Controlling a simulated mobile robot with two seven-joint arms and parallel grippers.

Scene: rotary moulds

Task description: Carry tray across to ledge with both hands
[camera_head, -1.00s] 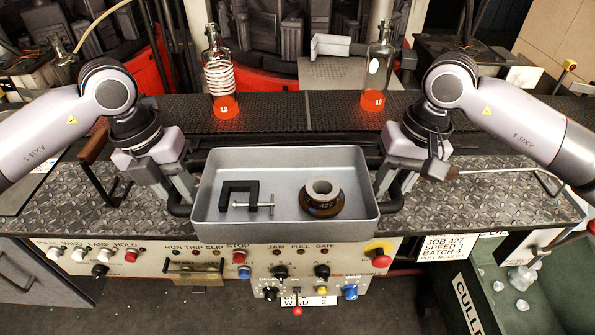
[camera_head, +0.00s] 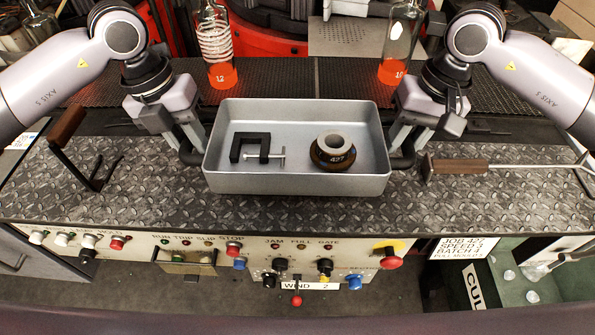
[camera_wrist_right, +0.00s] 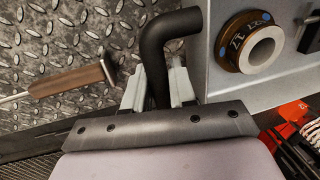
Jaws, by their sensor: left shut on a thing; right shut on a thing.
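The grey metal tray (camera_head: 290,184) is level over the diamond-plate ledge (camera_head: 140,205); I cannot tell whether it touches the plate. In it lie a black clamp (camera_head: 238,147) with a silver screw on the left and a dark ring-shaped part marked 427 (camera_head: 333,151) on the right. My left gripper (camera_head: 187,145) is shut on the tray's left black handle. My right gripper (camera_head: 403,150) is shut on the right handle (camera_head: 407,161). In the right wrist view the bent black handle (camera_wrist_right: 160,45) passes between the fingers (camera_wrist_right: 160,90).
A wooden-handled tool (camera_head: 460,166) lies on the plate at right, close to my right gripper. Another wooden-handled tool (camera_head: 68,130) stands at left. Glass bottles with orange bases (camera_head: 221,75) (camera_head: 392,72) stand behind. A control panel (camera_head: 210,262) with knobs fronts the plate.

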